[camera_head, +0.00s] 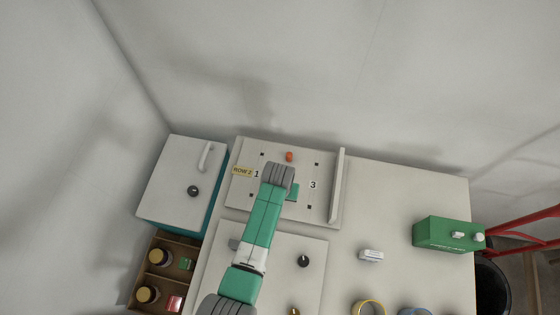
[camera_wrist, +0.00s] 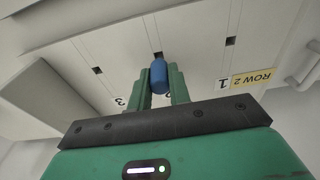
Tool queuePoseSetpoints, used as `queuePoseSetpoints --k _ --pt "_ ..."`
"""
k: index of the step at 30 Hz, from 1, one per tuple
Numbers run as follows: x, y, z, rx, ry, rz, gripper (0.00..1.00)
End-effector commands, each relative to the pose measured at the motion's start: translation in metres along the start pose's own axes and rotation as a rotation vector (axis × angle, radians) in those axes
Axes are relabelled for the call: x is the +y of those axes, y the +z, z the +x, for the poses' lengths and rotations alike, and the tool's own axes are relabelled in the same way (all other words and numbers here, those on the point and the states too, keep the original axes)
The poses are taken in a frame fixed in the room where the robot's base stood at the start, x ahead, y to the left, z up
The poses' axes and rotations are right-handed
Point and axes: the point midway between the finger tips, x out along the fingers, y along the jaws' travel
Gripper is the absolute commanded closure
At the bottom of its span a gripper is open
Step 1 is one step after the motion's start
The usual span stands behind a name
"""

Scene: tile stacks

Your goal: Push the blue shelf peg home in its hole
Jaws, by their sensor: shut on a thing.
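The blue shelf peg (camera_wrist: 159,78) is held between the two green fingers of my gripper (camera_wrist: 160,86) in the wrist view. Its far end is at a dark square hole of the pale panel (camera_wrist: 195,65), in the middle column between the numbers 1 and 3. I cannot tell how deep the far end sits; its rounded near end stands out from the panel. In the head view, my arm hides the peg and the middle number. Part of my gripper (camera_head: 293,192) shows green over the panel (camera_head: 240,190).
A red-orange peg (camera_head: 289,156) stands at the panel's upper edge. An upright white board (camera_head: 337,188) borders its right side. A white-topped cabinet (camera_head: 175,180) stands at left, above a brown compartment box (camera_head: 135,290). A green box (camera_head: 440,233) is at right.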

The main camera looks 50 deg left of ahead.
Motion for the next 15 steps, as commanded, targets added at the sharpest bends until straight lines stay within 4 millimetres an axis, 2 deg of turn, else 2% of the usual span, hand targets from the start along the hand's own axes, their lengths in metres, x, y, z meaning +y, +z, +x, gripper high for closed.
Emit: queuePoseSetpoints --k 15 --pt "0.0000 0.0008 0.0075 0.000 0.000 0.000 1.00"
